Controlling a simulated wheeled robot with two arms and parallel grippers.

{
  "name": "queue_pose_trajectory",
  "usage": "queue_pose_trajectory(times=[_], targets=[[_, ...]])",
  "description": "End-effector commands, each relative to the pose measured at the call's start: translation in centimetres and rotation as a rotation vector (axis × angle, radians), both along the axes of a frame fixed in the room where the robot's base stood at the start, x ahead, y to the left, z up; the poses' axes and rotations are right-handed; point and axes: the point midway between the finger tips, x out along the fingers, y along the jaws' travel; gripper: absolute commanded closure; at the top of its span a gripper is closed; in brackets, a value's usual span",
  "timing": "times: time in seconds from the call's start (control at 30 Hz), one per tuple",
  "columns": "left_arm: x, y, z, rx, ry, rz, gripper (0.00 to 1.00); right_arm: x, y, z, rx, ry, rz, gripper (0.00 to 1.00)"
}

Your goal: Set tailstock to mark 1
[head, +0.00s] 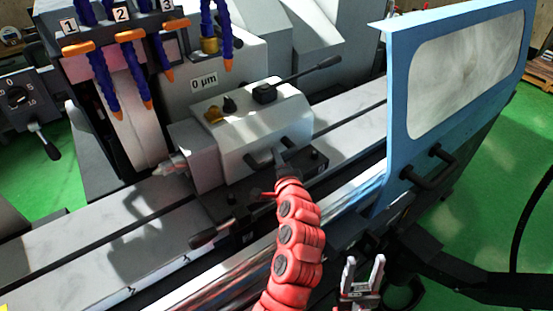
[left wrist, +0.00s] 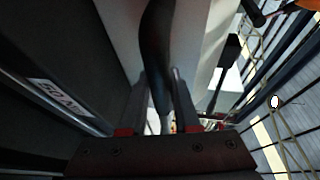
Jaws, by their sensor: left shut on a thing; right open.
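The tailstock (head: 238,130) is a light grey housing on the machine bed, in the middle of the head view. It has a dark bar handle on its front side. My left gripper (head: 282,160), on the red arm, is at this handle, and its jaws are partly hidden. In the left wrist view the two fingers (left wrist: 165,105) are shut on the dark handle (left wrist: 158,50). A black clamp lever (head: 212,234) sticks out low at the tailstock's front left. My right gripper (head: 362,270) is open and empty at the bottom right. I cannot read mark 1 on the bed.
The bed (head: 70,245) is clear to the left of the tailstock. A blue door with a window (head: 465,75) stands at the right. Orange-tipped coolant hoses (head: 135,75) hang at upper left, beneath plates numbered 1 to 3. A long lever (head: 310,70) tops the tailstock.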

Motion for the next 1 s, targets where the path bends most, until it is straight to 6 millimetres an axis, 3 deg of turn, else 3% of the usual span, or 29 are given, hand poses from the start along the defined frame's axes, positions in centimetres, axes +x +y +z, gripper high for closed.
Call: queue_pose_trajectory(times=[0.47,0.73,1.0], targets=[[-0.2,0.3,0.0,0.001,0.001,0.001,1.0,0.0,0.0,0.3,0.0,0.0,0.0,0.5],[-3.0,4.5,0.1,0.004,0.009,0.01,1.0,0.0,0.0,3.3,0.0,0.0,0.0,0.5],[-5.4,7.7,-0.3,0.004,0.01,0.009,1.0,0.0,0.0,4.6,0.0,0.0,0.0,0.5]])
